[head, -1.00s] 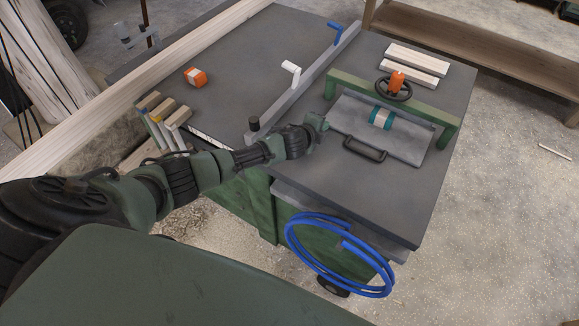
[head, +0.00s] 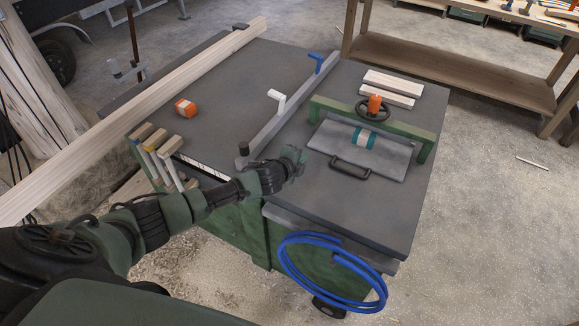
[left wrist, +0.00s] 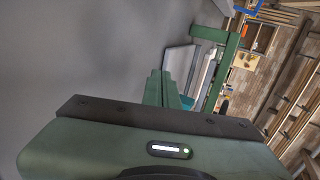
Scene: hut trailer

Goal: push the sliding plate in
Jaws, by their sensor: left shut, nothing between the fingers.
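The sliding plate (head: 393,158) is a flat light-grey sheet with a black handle (head: 355,165) along its near edge. It lies on the dark table top, partly under a green bridge frame (head: 410,118). A teal and white roll (head: 363,138) is on the plate. My left gripper (head: 302,154) is shut and empty, just left of the plate's near left corner; I cannot tell whether it touches. In the left wrist view the shut fingers (left wrist: 160,88) point toward the plate (left wrist: 177,62) and the green frame (left wrist: 222,72). My right gripper is not in view.
A long grey fence (head: 290,105) with a white lever (head: 277,99) and a blue lever crosses the table (head: 235,75) left of the plate. Two pale boards (head: 392,83) lie behind the frame. A blue hose coil (head: 332,272) hangs at the near side.

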